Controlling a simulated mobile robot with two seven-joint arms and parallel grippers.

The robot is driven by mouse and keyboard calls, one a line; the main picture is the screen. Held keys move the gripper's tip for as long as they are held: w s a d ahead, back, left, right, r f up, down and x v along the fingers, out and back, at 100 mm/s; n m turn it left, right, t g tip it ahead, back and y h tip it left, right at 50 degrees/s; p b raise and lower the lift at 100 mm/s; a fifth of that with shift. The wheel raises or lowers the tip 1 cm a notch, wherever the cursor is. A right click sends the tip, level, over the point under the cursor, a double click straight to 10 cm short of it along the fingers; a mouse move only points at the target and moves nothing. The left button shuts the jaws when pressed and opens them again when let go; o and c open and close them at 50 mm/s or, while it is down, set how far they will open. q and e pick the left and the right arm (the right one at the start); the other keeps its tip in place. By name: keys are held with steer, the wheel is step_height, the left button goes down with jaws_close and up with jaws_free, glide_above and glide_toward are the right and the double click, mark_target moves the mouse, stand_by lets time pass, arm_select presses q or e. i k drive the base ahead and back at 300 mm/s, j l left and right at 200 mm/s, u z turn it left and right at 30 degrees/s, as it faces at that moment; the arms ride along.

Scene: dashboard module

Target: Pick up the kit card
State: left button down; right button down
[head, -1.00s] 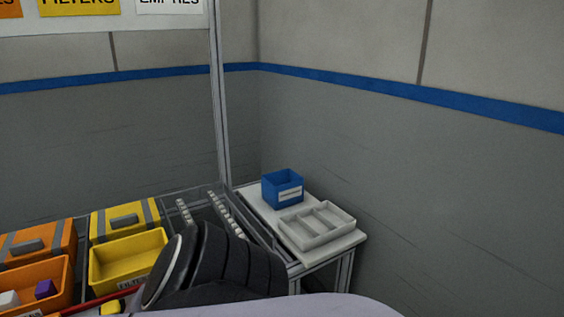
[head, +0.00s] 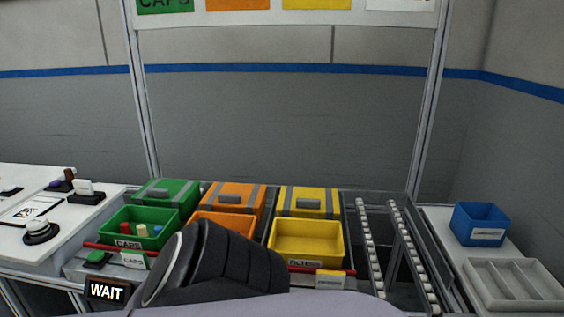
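On the white table at the left, a small white card-like piece (head: 84,187) stands in a dark holder. A flat white sheet with dark markings (head: 32,210) lies nearby. I cannot tell which of these, if either, is the kit card. A dark, ribbed part of my own arm rises at the lower middle and covers part of the bins. Neither gripper's fingertips show.
Green (head: 165,243), orange (head: 212,221) and yellow (head: 338,241) bins stand in the middle; the yellow one looks empty. A roller track (head: 366,245) is right of them. A blue box (head: 480,224) and grey divided tray (head: 515,280) sit at right.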

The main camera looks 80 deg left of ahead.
mark_target(82, 187)
steer(key=u, duration=3.85)
steer(key=i+j, duration=0.15)
steer(key=j, duration=0.2)
steer(key=i+j+z, duration=0.1)
steer(key=j, duration=0.25)
steer(key=i+j, duration=0.2)
steer(key=j, duration=0.2)
steer(key=i+j+z, duration=0.1)
steer(key=j, duration=0.25)
steer(key=i+z, duration=0.1)
steer(key=z, duration=1.1)
